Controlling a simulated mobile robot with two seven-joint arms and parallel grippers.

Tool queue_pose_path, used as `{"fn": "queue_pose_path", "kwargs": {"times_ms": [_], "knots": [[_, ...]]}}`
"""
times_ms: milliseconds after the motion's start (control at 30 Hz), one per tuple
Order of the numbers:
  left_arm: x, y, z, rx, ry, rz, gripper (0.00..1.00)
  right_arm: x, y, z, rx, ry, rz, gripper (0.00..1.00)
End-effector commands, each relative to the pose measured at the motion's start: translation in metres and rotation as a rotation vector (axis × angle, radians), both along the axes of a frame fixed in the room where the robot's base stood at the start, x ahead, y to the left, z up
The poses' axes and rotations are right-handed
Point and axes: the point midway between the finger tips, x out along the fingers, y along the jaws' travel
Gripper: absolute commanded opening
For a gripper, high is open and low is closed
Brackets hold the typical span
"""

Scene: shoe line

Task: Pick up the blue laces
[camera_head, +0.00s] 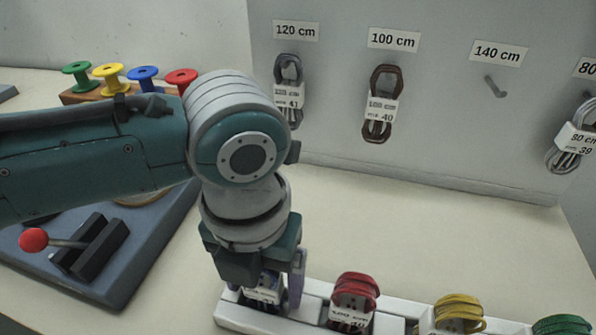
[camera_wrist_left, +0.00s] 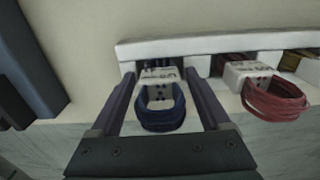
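The blue laces (camera_wrist_left: 160,112), a dark blue bundle with a white paper band, sit in the leftmost slot of a white rack (camera_head: 232,314). In the head view the blue laces (camera_head: 268,279) are partly hidden behind my left gripper (camera_head: 272,288). In the left wrist view my left gripper (camera_wrist_left: 162,76) is open, with one finger on each side of the bundle and gaps between the fingers and the laces. My right gripper is in neither view.
Red laces (camera_head: 355,292), yellow laces (camera_head: 459,308) and green laces (camera_head: 562,325) sit in the rack to the right. Brown laces (camera_head: 381,100) hang on the back panel. A lever device (camera_head: 88,246) stands at left. The table behind the rack is clear.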

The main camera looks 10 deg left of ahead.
Motion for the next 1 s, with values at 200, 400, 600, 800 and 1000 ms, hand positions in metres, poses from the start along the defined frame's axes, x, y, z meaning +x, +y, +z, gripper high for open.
{"fn": "queue_pose_path", "kwargs": {"times_ms": [200,400,600,800,1000], "knots": [[0.0002,0.0001,0.0003,0.0,0.0,0.001,0.54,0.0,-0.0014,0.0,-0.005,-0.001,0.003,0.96],[0.0002,0.0002,0.0003,0.0,0.0,0.001,0.32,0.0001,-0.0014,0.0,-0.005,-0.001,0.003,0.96],[0.0002,0.0002,0.0003,0.0,0.0,0.001,0.09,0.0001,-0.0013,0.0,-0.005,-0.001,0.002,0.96],[0.0002,0.0001,0.0004,0.0,0.0,0.001,0.05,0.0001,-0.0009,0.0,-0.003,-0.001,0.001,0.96],[0.0007,0.0,0.0067,0.0,-0.001,0.001,0.05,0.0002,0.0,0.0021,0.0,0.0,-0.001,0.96]]}}
